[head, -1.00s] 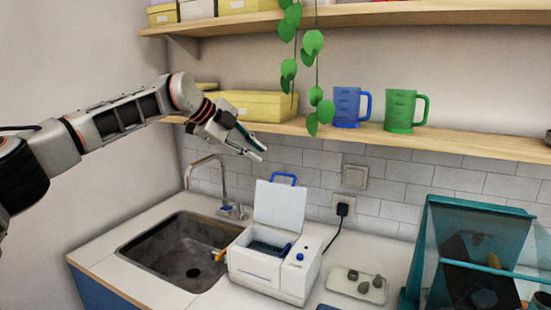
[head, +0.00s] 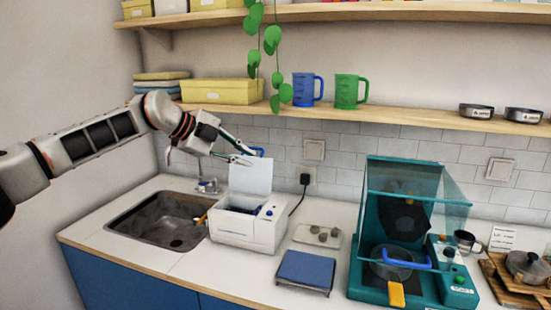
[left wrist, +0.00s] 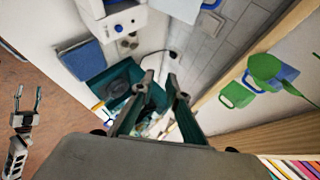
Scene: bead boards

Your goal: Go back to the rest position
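My left gripper (head: 252,156) is raised over the counter, in front of the tiled wall and just above the upright lid (head: 250,178) of a white machine (head: 245,232). In the left wrist view its two fingers (left wrist: 158,80) stand apart with nothing between them. The arm stretches in from the left. My right gripper (left wrist: 27,98) shows only in the left wrist view, at the far left over the floor. Its fingers are apart and empty. It is out of the head view.
A sink (head: 165,222) with a tap lies left of the machine. A shelf (head: 400,118) above holds a blue mug (head: 305,90) and a green mug (head: 347,92); a plant (head: 271,50) hangs there. A blue-topped scale (head: 305,270) and a teal hooded cooker (head: 380,250) stand right.

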